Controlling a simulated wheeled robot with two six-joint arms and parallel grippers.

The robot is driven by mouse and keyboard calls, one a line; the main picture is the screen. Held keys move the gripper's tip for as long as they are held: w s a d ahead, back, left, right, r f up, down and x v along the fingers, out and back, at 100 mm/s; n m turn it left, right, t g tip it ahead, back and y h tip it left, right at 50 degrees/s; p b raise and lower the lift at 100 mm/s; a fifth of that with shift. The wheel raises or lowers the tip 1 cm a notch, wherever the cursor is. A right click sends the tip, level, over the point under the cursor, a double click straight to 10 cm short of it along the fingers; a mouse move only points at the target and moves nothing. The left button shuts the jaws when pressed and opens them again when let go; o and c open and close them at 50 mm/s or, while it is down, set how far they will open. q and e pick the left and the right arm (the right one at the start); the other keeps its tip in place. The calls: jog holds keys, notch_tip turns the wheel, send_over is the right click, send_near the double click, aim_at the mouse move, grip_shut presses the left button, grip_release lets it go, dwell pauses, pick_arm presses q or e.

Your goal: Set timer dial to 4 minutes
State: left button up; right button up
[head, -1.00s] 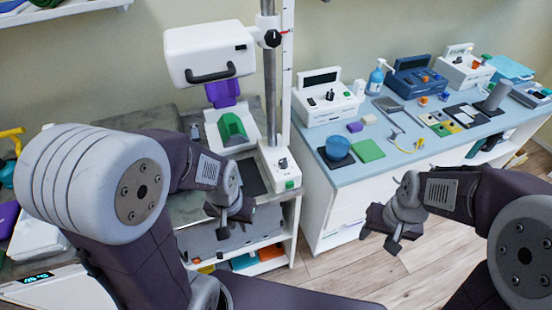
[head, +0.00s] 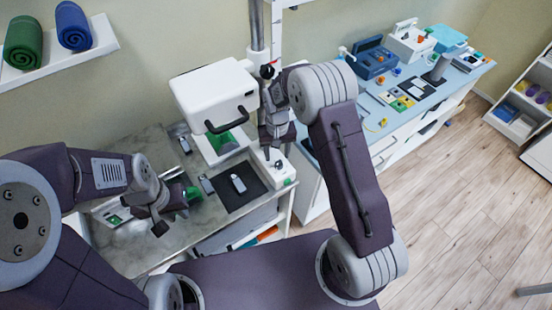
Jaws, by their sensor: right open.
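The white timer box (head: 283,178) stands at the foot of the metal column, on the right end of the grey counter, with a green button on its front. Its dark dial (head: 278,164) is on top and partly hard to see; its setting is too small to read. My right gripper (head: 272,154) points down just above the dial, open, with its arm reaching over from the right. I cannot tell if the fingers touch the dial. My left gripper (head: 172,218) hangs over the counter to the left, away from the box; its fingers look apart and empty.
A white device head (head: 213,92) with a black handle hangs on the column, close left of my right gripper. A dark mat (head: 243,197) with a small grey piece lies left of the timer box. A blue bench (head: 462,77) with several devices stands to the right.

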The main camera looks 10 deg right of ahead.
aim_at(279, 163)
jog(key=f, duration=0.2)
jog(key=d+f+p, duration=0.1)
jog(key=f, duration=0.1)
jog(key=shift+s+f, duration=0.15)
jog(key=shift+s, duration=0.05)
jog(key=shift+w+f, duration=0.1)
jog(key=shift+f, duration=0.25)
jog(key=shift+w+f, duration=0.1)
jog(key=shift+a, duration=0.25)
jog(key=shift+d, duration=0.15)
grip_shut()
pick_arm(q)
jog(key=shift+s+d+r, duration=0.15)
jog(key=shift+d+r, duration=0.15)
jog(key=shift+r, duration=0.5)
